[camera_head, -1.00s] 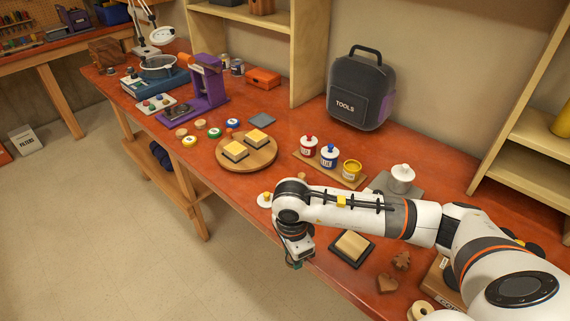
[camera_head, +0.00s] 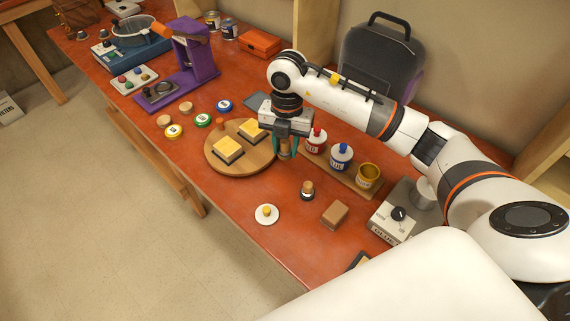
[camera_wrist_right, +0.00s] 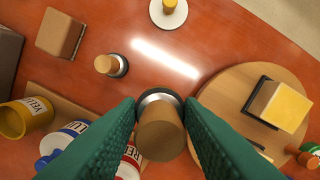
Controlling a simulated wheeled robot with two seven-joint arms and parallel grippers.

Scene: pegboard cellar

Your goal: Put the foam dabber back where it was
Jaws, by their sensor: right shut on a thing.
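The foam dabber (camera_head: 285,150) looks like a short wooden cylinder with a metal band and a dark lower end. My right gripper (camera_head: 285,141) is shut on it and holds it upright, between the round wooden board (camera_head: 262,160) and the paint pots. In the right wrist view, the dabber's wooden end (camera_wrist_right: 160,140) sits between the teal fingers (camera_wrist_right: 160,118). Whether its lower end touches the table is unclear. A similar wooden-topped piece (camera_head: 307,188) stands on the table nearer the front; it also shows in the wrist view (camera_wrist_right: 110,65). My left gripper is out of view.
A red pot (camera_head: 316,143), a blue pot (camera_head: 341,158) and an open yellow pot (camera_head: 368,176) stand close on the right. A white lid with a yellow knob (camera_head: 266,214) and a brown block (camera_head: 334,214) lie in front. Two yellow-topped blocks (camera_head: 228,149) sit on the board.

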